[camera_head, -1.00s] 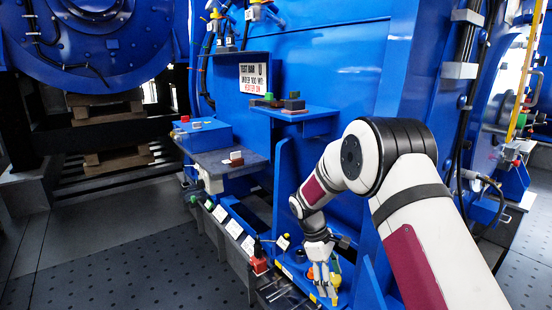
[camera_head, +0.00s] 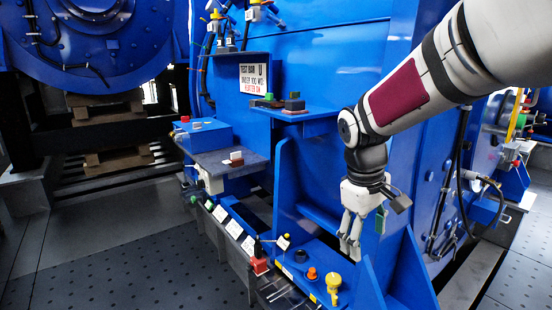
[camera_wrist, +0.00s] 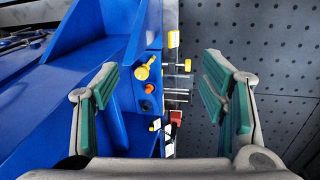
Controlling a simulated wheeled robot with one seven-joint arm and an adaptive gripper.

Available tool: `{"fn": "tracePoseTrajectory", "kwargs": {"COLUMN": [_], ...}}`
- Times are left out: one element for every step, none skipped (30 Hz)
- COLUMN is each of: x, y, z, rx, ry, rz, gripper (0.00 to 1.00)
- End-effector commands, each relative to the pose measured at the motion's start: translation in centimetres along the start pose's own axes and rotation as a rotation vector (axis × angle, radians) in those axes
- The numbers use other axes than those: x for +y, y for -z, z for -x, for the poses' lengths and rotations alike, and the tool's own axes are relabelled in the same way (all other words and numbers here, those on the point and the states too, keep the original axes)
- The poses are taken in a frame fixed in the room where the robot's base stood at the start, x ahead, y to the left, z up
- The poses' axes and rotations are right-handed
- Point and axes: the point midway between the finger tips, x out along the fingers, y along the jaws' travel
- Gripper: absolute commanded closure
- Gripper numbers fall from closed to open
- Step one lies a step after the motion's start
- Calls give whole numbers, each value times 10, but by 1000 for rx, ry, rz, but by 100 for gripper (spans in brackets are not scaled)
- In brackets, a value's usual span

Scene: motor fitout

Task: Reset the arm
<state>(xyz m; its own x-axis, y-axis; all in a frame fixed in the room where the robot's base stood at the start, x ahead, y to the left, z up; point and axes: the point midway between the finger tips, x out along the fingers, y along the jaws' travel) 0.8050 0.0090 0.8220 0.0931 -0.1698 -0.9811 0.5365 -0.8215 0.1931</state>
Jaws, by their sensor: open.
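My gripper (camera_head: 351,236) hangs pointing down at the right in the head view, above the blue lower shelf (camera_head: 318,262) of the machine. Its fingers are open and nothing is between them. In the wrist view, the green-padded fingers of my gripper (camera_wrist: 166,92) stand wide apart. On the shelf below are a yellow knob-like part (camera_head: 333,284), an orange button (camera_head: 311,273) and a dark round socket (camera_head: 300,256). The yellow part (camera_wrist: 146,69) and orange button (camera_wrist: 150,88) also show in the wrist view. My gripper touches none of them.
A blue upright plate (camera_head: 287,185) stands left of my gripper. A higher blue shelf (camera_head: 300,116) holds small parts, and a grey ledge (camera_head: 222,164) lies further left. A red part (camera_head: 259,265) sits near the front edge. The perforated floor (camera_head: 130,262) is clear.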

Motion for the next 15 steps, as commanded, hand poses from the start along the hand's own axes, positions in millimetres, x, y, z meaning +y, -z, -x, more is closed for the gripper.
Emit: {"fn": "tracePoseTrajectory", "kwargs": {"x": [-3, -5, -8, -11, -14, -18, -21, -24, -29, -33, -36, -42, -46, -49, -54], "y": [-14, -21, -31, -39, -47, -57, -65, -72, -83, -90, -98, -107, -115, -122, -130], "z": [15, 23, 32, 38, 44, 51, 56, 61, 67, 71, 74, 79, 81, 84, 86], "rx": [30, 47, 68, 83, 99, 121, 137, 152, 174, 191, 208, 231, 247, 263, 283], "ry": [-6, -6, -8, -8, -8, -7, -8, -6, -4, -4, -2, 1, 3, 5, 9], "rz": [-39, -64, -95, -120, -144, -177, -201, -224, -256, -279, -304, -335, -358, -380, -410], "gripper": [34, 34, 34, 34, 34, 34, 34, 34, 34, 34, 34, 34, 34, 34, 34]}}
